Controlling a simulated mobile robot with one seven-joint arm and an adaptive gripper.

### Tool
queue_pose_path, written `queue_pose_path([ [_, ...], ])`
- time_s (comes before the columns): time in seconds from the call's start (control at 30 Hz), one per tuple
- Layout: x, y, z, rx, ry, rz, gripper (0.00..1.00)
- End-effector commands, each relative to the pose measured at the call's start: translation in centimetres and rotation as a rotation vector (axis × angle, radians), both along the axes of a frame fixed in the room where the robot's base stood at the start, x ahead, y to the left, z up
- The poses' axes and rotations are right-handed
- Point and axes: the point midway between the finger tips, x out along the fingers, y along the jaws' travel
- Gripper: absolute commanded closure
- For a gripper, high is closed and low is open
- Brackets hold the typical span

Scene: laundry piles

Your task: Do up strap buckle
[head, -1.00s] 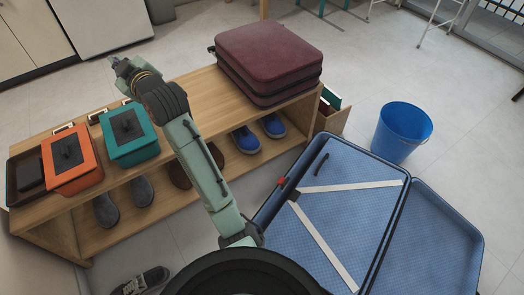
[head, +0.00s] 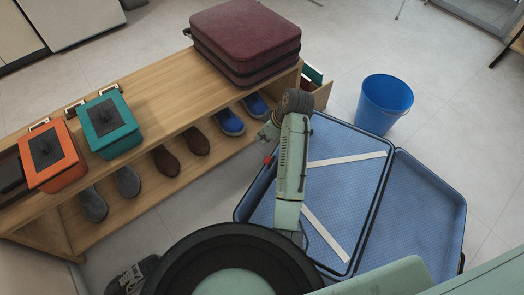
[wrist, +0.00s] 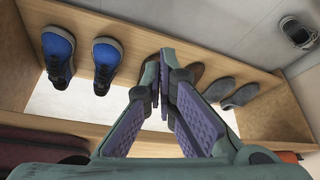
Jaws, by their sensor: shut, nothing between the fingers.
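An open blue suitcase (head: 425,205) lies on the floor at the right of the head view. Two pale straps cross its left half, an upper strap (head: 345,158) and a lower strap (head: 325,233). A small red piece (head: 267,160) shows at the left edge of the case; I cannot tell whether it is the buckle. My arm covers part of the case and the straps' left ends. My gripper (head: 266,138) is above the left rim of the case, near the bench. In the wrist view my gripper (wrist: 163,108) is shut and empty, pointing toward the shoe shelf.
A wooden bench (head: 165,80) carries a maroon suitcase (head: 245,35), an orange box (head: 50,155) and a teal box (head: 108,122). Blue shoes (wrist: 105,60) and other shoes stand on its lower shelf. A blue bucket (head: 384,103) stands behind the open case.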

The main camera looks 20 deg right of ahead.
Motion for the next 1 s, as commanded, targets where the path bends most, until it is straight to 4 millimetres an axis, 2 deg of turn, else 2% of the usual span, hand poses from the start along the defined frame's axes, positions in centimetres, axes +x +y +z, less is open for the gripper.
queue_pose_path([
  [0.13, 0.2, 0.2, -0.5, 0.0, 0.0, 0.0, 1.0],
  [0.27, 0.7, 0.8, -2.1, 0.001, 0.001, 0.001, 1.0],
  [0.63, 3.1, 3.1, -9.1, 0.0, 0.001, 0.001, 1.0],
  [0.8, 1.3, 1.2, -9.2, 0.0, -0.002, -0.006, 1.0],
  [1.0, 0.4, 0.3, -9.4, -0.001, -0.002, -0.002, 1.0],
])
